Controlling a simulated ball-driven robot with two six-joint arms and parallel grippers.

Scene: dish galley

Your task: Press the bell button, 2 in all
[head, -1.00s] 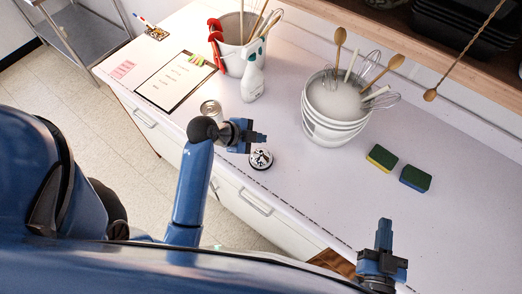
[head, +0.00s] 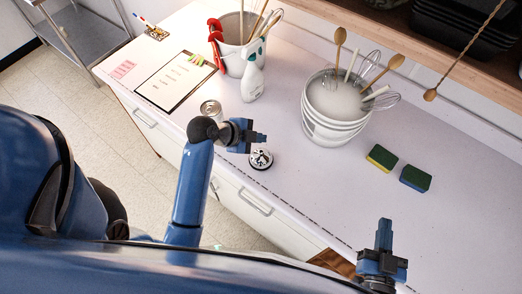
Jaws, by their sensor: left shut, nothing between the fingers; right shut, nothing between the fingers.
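The bell (head: 261,159) is a small round silver dome on a dark base, standing on the white counter near its front edge. My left gripper (head: 262,138) is shut and empty. In the picture its fingertips lie just above the bell, with a small gap between them. I cannot tell its exact height over the counter. My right gripper (head: 384,228) is shut and empty, at the lower right over the counter's front part, well apart from the bell.
A can (head: 211,109), a spray bottle (head: 253,78) and a clipboard (head: 176,80) stand or lie left of and behind the bell. A stack of white bowls (head: 335,128) with utensils is to its right. Two sponges (head: 381,158) (head: 415,178) lie further right.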

